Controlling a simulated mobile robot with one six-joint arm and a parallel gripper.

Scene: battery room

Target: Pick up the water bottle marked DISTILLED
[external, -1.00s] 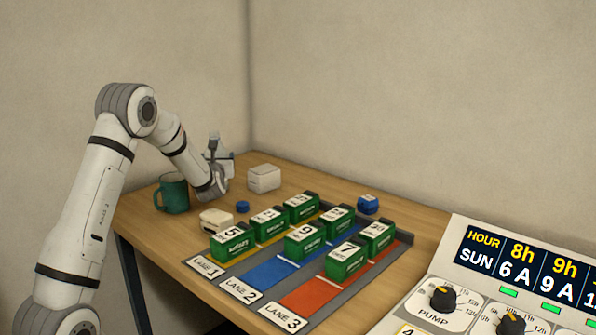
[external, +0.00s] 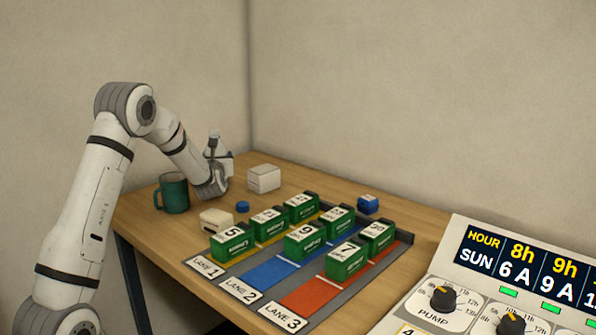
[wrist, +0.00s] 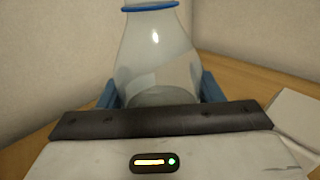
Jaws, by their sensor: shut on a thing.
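A clear bottle (wrist: 155,50) with a blue ring around its neck stands upright in the wrist view. Its top is cut off by the frame edge, and no marking on it can be read. My gripper (wrist: 160,92) is shut on the bottle, with a blue finger on each side of its lower body. In the external view my gripper (external: 221,172) is at the back left of the table. The bottle there is mostly hidden or hard to tell from my wrist.
A green mug (external: 174,194) stands close left of my gripper, and a white box (external: 264,178) close right. A cream block (external: 216,220) and a blue disc (external: 242,207) lie in front. Several green batteries stand on coloured lanes (external: 270,271). A wall (external: 350,90) is behind.

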